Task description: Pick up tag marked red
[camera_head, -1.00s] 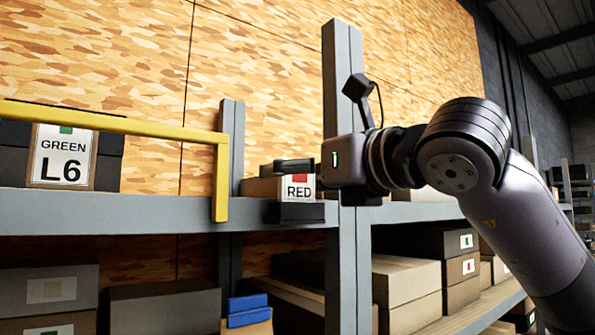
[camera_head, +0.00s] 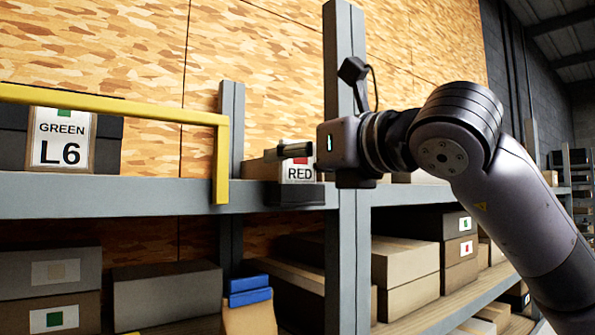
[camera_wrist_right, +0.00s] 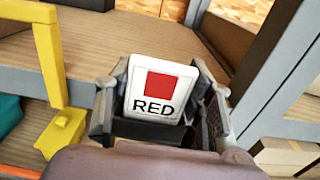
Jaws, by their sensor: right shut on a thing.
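The tag marked red is a white card with a red square and the word RED (camera_head: 299,172). It stands at the shelf's front edge and fills the middle of the right wrist view (camera_wrist_right: 158,88). My right gripper (camera_head: 296,170) reaches in from the right in the head view. In the wrist view its fingers (camera_wrist_right: 160,108) are on both sides of the tag, shut on it. The tag's lower edge is partly hidden by the gripper. My left gripper is not in view.
A grey shelf beam (camera_head: 130,195) runs below the tag, with a grey upright (camera_head: 345,240) close to the gripper. A yellow rail (camera_head: 222,160) is left of the tag. A GREEN L6 label (camera_head: 60,142) is at far left. Several boxes (camera_head: 410,270) fill the lower shelf.

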